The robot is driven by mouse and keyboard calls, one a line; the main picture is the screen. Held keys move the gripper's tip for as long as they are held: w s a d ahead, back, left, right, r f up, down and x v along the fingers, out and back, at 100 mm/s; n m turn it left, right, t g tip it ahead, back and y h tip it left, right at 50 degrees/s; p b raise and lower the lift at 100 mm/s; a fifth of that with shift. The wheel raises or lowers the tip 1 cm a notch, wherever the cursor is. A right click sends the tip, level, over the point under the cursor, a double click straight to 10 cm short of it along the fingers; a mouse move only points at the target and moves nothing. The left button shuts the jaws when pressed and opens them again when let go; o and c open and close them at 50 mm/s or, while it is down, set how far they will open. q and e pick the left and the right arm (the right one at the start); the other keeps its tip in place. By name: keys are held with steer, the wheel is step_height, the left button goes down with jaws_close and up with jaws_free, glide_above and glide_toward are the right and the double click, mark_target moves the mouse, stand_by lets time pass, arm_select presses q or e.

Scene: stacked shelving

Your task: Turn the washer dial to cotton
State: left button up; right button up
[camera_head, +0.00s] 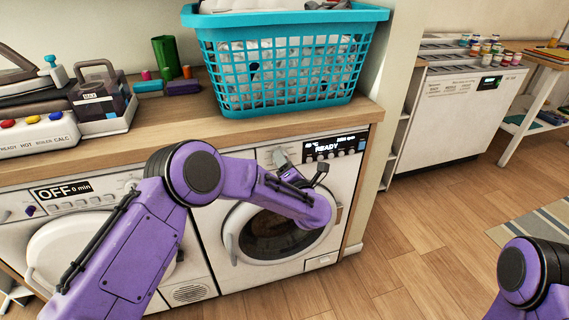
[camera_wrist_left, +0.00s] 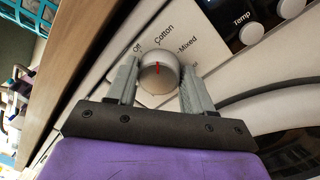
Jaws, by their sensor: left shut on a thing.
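The washer (camera_head: 225,215) is the right one of two white machines under the counter, and its display (camera_head: 327,147) reads READY. Its round silver dial (camera_wrist_left: 160,84) with a red mark shows in the left wrist view, between my left fingers. The labels Off, Cotton (camera_wrist_left: 164,35) and Mixed are printed around it. The red mark points up in the picture, roughly at the start of the word Cotton. My left gripper (camera_wrist_left: 158,78) is shut on the dial. In the head view my left gripper (camera_head: 284,160) is at the washer's panel and the dial cannot be made out.
A teal laundry basket (camera_head: 288,103) stands on the wooden counter (camera_head: 150,126) above the washer. The left machine's display (camera_head: 62,191) reads OFF, 0 min. My right arm shows at the lower right, its gripper out of frame. The floor right of the washer is clear.

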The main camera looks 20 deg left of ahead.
stand_by(0.3)
arm_select(q)
steer(key=o, duration=1)
steer(key=shift+o, duration=0.2)
steer(key=v, duration=1)
steer(key=shift+s+d+b, duration=0.2)
steer(key=shift+d+b, duration=0.05)
steer(key=shift+b, duration=0.05)
